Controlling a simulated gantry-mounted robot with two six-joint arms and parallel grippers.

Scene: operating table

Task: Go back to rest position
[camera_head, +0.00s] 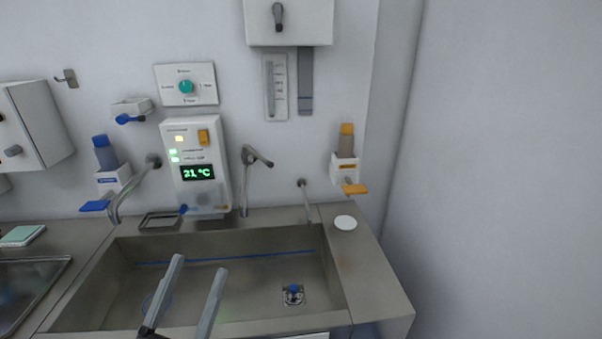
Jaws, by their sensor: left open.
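My left gripper (195,288) shows at the bottom of the head view, left of the middle. Its two grey fingers point up and stand apart, with nothing between them. In the picture it overlaps the steel sink basin (245,283); I cannot tell how high above the basin it is. My right gripper is not in view.
A faucet (126,194) and a control box (197,167) reading 21 °C are at the wall behind the sink. Blue (108,165) and orange (346,165) dispensers hang either side. A white disc (345,222) lies on the right counter. A drain (292,294) is in the basin.

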